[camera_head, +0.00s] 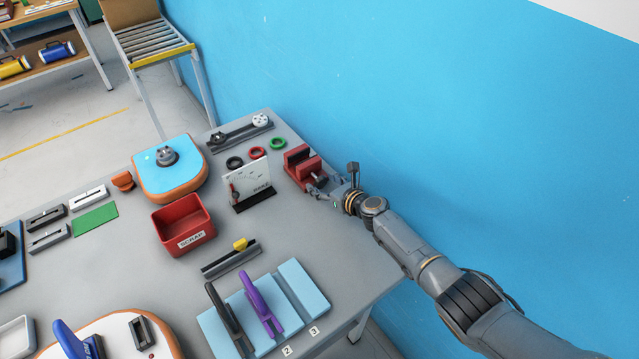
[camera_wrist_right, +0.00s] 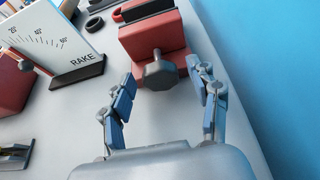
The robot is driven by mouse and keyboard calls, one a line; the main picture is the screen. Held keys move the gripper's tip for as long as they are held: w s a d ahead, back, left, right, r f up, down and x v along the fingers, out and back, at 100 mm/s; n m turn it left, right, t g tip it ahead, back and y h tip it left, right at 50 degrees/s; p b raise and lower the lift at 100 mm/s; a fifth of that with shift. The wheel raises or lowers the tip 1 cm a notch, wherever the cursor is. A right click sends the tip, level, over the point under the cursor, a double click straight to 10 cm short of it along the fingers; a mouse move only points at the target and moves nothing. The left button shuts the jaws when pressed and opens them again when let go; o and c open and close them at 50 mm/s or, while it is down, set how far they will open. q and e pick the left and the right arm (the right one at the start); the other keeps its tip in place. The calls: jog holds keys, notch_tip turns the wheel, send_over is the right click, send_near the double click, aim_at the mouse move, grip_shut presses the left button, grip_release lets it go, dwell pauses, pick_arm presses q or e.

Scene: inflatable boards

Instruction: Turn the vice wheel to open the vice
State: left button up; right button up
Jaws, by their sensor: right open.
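The red vice (camera_head: 302,167) stands near the far right edge of the grey table. In the right wrist view the vice (camera_wrist_right: 158,38) is at the top middle, with its grey wheel (camera_wrist_right: 160,73) facing me. My right gripper (camera_head: 322,186) is at the wheel side of the vice. In the right wrist view my right gripper (camera_wrist_right: 165,92) has its blue-padded fingers spread apart on both sides of the wheel, with visible gaps. The wheel is mostly hidden by the gripper in the head view. My left gripper is out of view.
A white RAKE gauge (camera_head: 248,184) stands left of the vice. Black, red and green rings (camera_head: 257,153) lie behind it. A red SCRAP bin (camera_head: 184,223) is further left. A blue wall (camera_head: 450,110) rises close to the table's right side.

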jog(key=shift+s+d+r, duration=0.1)
jog(key=c, duration=1.1)
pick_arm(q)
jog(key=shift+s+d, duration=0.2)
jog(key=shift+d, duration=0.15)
pick_arm(e)
jog(key=shift+c, duration=0.3)
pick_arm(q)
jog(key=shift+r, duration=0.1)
pick_arm(e)
jog(key=shift+s+n+t+h, duration=0.1)
jog(key=shift+n+t+h, duration=0.25)
jog(key=shift+n, duration=0.25)
jog(key=shift+a+n+t+h, duration=0.2)
jog(key=shift+n+t+h, duration=0.05)
jog(key=shift+n, duration=0.25)
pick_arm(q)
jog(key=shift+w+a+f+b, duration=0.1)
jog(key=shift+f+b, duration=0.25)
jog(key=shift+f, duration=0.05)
pick_arm(e)
jog(key=shift+s+a+n+t+h, duration=0.1)
jog(key=shift+n+t+h, duration=0.45)
jog(key=shift+n, duration=0.65)
